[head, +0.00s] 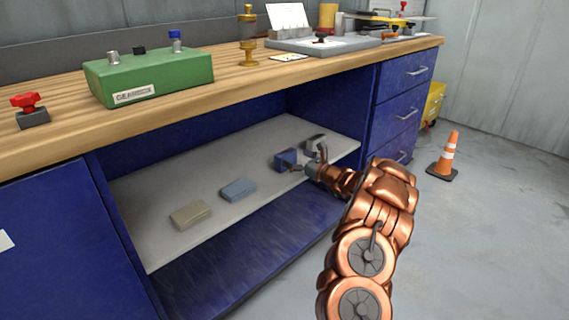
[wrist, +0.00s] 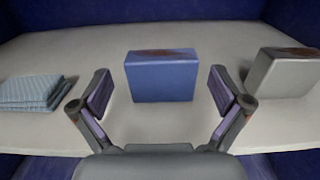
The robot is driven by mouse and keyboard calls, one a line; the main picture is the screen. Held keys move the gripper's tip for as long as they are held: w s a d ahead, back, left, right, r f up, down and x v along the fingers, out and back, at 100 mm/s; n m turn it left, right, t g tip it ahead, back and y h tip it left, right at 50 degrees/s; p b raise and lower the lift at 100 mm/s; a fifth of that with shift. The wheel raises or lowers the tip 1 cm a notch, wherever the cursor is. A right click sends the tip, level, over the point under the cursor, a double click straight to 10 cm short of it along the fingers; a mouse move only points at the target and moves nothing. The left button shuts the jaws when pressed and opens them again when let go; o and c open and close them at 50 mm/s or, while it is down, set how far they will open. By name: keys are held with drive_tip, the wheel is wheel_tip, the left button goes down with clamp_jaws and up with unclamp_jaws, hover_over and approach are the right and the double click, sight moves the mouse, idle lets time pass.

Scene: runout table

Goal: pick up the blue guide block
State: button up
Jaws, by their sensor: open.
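The blue guide block (wrist: 162,78) stands upright on the pale shelf, with a brownish patch on its top. In the wrist view it is centred between my two fingertips, with a gap on each side. In the head view the blue block (head: 284,160) is just left of my gripper (head: 309,160), partly hidden by a finger. My gripper (wrist: 160,80) is open and empty, its fingers spread wider than the block. I cannot tell how far the fingertips reach along the block's sides.
A grey block (wrist: 281,73) stands to the right on the shelf (head: 150,235). A folded blue-grey cloth (wrist: 32,92) lies to the left. A beige item (head: 190,214) lies farther left. The wooden worktop (head: 225,85) overhangs the shelf. Drawers (head: 402,116) flank it on the right.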

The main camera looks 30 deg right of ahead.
sight(289, 154)
drive_tip(key=shift+f+b+x, duration=0.2)
drive_tip(key=shift+b+x, duration=0.95)
drive_tip(key=shift+x, duration=1.15)
drive_tip(key=shift+w+r, duration=0.1)
drive_tip(key=shift+w, duration=0.3)
drive_tip(key=shift+c, duration=0.2)
drive_tip(key=c, duration=1.4)
